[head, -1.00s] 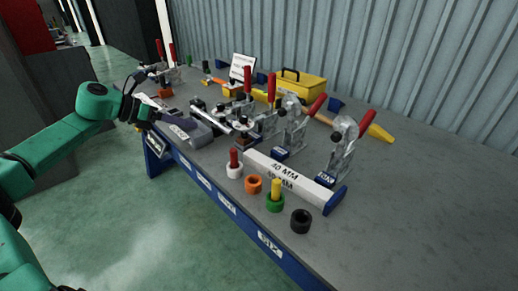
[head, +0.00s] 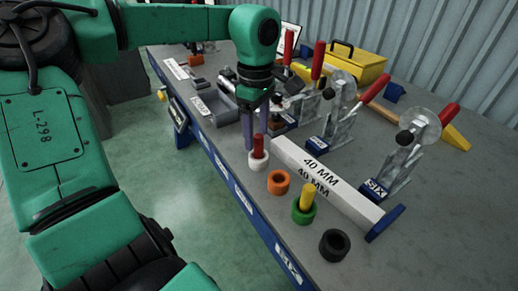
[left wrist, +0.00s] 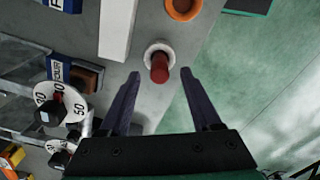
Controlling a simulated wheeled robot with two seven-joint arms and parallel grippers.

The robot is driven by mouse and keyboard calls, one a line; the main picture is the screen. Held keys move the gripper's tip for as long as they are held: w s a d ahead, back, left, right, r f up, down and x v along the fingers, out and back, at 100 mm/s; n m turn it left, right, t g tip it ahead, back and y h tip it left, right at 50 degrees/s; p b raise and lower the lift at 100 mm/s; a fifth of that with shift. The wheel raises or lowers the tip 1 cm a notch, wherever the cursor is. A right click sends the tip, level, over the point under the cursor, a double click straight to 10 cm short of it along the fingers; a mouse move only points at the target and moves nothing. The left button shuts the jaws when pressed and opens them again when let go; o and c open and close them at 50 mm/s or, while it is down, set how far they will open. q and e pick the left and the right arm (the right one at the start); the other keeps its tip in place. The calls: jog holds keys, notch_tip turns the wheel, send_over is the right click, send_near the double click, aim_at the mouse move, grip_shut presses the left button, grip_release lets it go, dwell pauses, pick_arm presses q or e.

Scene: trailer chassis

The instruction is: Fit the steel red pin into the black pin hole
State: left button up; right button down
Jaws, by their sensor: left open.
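The red pin (head: 258,143) stands upright in a white holder (head: 258,162) near the table's front edge. It also shows in the left wrist view (left wrist: 159,68), just beyond the fingertips and between their lines. The black pin hole (head: 334,245) is an empty black ring at the near end of the row. My left gripper (head: 256,143) is open above and around the red pin in the head view, with a finger on each side; I cannot tell if either touches it. The left wrist view shows the open fingers (left wrist: 161,75) empty. My right gripper is not in view.
An orange ring (head: 279,182) and a green holder (head: 303,212) with a yellow pin (head: 307,195) stand between the white and black holders. A white 40 MM bar (head: 325,185) runs behind them. Toggle clamps (head: 403,165) with red handles stand farther back.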

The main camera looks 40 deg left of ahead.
pick_arm(q)
jog(key=f, duration=0.3)
jog(key=shift+d, duration=0.2)
jog(key=shift+w+f, duration=0.1)
jog(key=shift+f, duration=0.05)
grip_shut()
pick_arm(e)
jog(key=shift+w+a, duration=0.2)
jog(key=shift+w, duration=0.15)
